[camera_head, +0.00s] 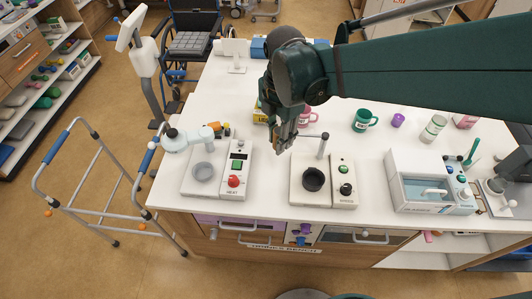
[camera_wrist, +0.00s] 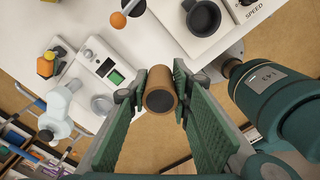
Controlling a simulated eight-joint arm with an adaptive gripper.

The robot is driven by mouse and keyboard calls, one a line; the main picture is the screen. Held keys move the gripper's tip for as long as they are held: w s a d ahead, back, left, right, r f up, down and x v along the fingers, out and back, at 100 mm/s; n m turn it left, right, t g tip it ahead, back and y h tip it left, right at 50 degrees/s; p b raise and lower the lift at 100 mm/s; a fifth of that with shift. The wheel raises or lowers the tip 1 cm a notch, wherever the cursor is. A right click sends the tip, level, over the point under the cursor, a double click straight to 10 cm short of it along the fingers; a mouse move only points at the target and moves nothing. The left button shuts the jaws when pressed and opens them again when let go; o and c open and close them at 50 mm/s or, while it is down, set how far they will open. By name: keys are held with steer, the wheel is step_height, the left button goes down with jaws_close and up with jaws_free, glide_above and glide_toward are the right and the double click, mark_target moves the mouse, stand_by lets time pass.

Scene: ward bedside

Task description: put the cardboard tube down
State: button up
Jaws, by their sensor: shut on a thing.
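The cardboard tube (camera_wrist: 160,92) is a short brown cylinder with a dark round end, seen end-on in the wrist view. My gripper (camera_wrist: 160,98) is shut on it, with a green ridged finger pad on each side. In the head view, my gripper (camera_head: 283,138) hangs above the white bench top (camera_head: 258,165), behind and between the two front devices. The tube is mostly hidden there by the fingers. Its height above the bench is hard to judge.
A heater device (camera_head: 232,178) stands left and a stirrer device (camera_head: 343,178) with a black cup (camera_head: 313,179) right. A green mug (camera_head: 365,120), a pink mug (camera_head: 306,117) and a water bath (camera_head: 430,187) share the bench. Bare surface lies between the two devices.

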steer(key=s+a+n, duration=0.2)
steer(key=s+a, duration=0.3)
steer(key=s, duration=0.2)
glide_above(263, 197)
step_height(263, 197, down, 12)
steer(key=shift+r+b, duration=0.15)
steer(key=shift+b, duration=0.25)
steer(key=shift+f+b, duration=0.45)
steer(key=shift+f, duration=2.45)
steer(key=shift+f, duration=0.1)
steer(key=shift+f+b, duration=0.35)
steer(key=shift+f, duration=1.65)
steer(key=shift+f, duration=0.2)
